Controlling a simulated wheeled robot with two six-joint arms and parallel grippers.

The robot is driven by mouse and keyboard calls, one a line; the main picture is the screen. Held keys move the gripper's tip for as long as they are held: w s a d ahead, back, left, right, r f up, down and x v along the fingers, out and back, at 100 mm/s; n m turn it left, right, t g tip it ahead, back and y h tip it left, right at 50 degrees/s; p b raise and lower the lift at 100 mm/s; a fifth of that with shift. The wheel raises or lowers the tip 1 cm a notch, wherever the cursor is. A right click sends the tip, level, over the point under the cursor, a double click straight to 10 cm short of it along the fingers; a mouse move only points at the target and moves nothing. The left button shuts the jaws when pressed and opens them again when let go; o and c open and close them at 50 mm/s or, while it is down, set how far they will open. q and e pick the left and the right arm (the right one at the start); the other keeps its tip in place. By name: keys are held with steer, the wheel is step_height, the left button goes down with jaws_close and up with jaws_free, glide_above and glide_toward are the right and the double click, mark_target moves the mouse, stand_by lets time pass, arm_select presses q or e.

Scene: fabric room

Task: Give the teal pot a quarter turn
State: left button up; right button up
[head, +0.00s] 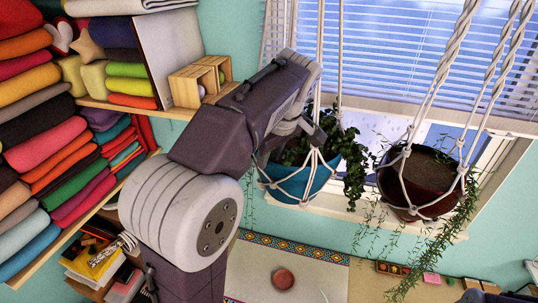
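The teal pot (298,186) hangs in a white rope net in front of the window, right of centre. A trailing green plant (350,160) spills over its right side. My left arm comes in from the left and bends over the pot. My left gripper (306,131) is at the pot's upper rim, among the ropes and leaves. Its fingertips are partly hidden, so I cannot tell whether it is open or shut, or whether it touches the pot. My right gripper is not in view.
A brown pot (420,183) with trailing vines hangs in another rope net to the right. Shelves of folded fabric (50,150) fill the left side, with a wooden crate (196,83) at their end. Below is a table with a patterned-edge cloth (250,275) and a small reddish round object (283,279).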

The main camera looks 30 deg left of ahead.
arm_select(q)
steer(key=shift+s, duration=0.25)
jaws_close()
steer(key=shift+a, duration=0.15)
steer(key=shift+w, duration=0.15)
stand_by(0.7)
